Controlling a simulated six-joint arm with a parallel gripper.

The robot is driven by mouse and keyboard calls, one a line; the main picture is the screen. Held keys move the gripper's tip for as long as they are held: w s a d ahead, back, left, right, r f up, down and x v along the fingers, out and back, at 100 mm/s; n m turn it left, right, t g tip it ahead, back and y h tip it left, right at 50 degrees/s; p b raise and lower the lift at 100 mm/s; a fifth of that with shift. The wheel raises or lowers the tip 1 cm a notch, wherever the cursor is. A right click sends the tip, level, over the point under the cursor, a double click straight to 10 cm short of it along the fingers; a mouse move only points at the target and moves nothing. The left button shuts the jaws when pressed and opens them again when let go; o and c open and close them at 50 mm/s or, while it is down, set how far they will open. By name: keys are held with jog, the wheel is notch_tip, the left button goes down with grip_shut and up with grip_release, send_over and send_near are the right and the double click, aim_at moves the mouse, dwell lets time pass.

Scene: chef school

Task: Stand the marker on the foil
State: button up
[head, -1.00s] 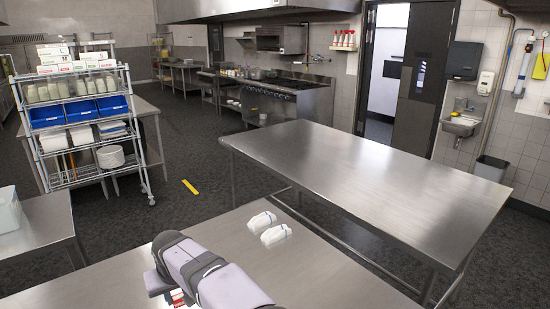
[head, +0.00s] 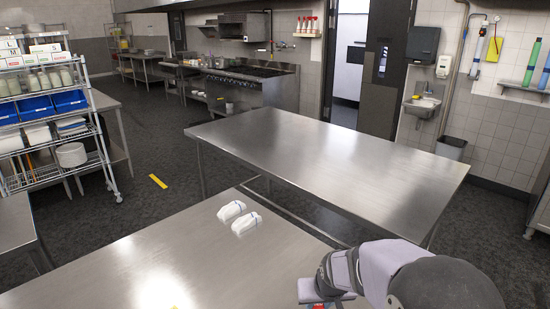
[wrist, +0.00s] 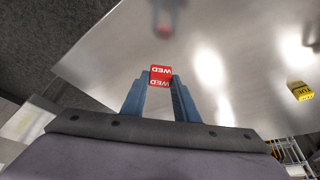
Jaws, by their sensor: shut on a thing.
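My gripper (wrist: 160,86) is shut on a small red block (wrist: 160,73) marked "WED", seen between the blue fingers in the wrist view. It holds the block over the steel table (wrist: 120,55), where a blurred red reflection shows. In the head view my gripper is at the lower right, mostly hidden by my arm, with a bit of the red block (head: 320,305) showing. A yellow block (wrist: 300,91) marked "TUE" lies on the table to the right in the wrist view. I can make out no marker and no foil in either view.
Two white objects with dark bands (head: 238,217) lie side by side near the far edge of the near table (head: 110,275). A second steel table (head: 330,160) stands beyond, bare. The middle of the near table is clear. A shelf rack (head: 50,120) stands at the left.

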jog(key=shift+m, duration=0.4)
jog(key=s+d, duration=0.3)
jog(key=shift+d+f, duration=0.35)
jog(key=shift+d, duration=0.05)
jog(key=shift+a, duration=0.1)
jog(key=w+a+r+n+g+y+b, duration=0.15)
jog(key=a+n, duration=0.25)
jog(key=a, duration=1.5)
jog(key=w+a+r+n+t+y, duration=0.1)
jog(key=w+a+r+n, duration=0.15)
jog(key=a, duration=1.55)
jog(key=s+a+n+g+y+b, duration=0.15)
jog(key=s+a+n, duration=0.55)
jog(key=s+a, duration=1.9)
jog(key=shift+g, duration=0.4)
jog(key=shift+w+a+f+p, duration=0.15)
jog(key=shift+f+p, duration=0.1)
jog(key=shift+f, duration=1.35)
jog(key=shift+w+a+f+p, duration=0.1)
jog(key=shift+w+f+p, duration=0.15)
jog(key=shift+f, duration=1.3)
jog(key=shift+w+a+f+p, duration=0.1)
jog(key=shift+f+p, duration=0.15)
jog(key=shift+f, duration=1.35)
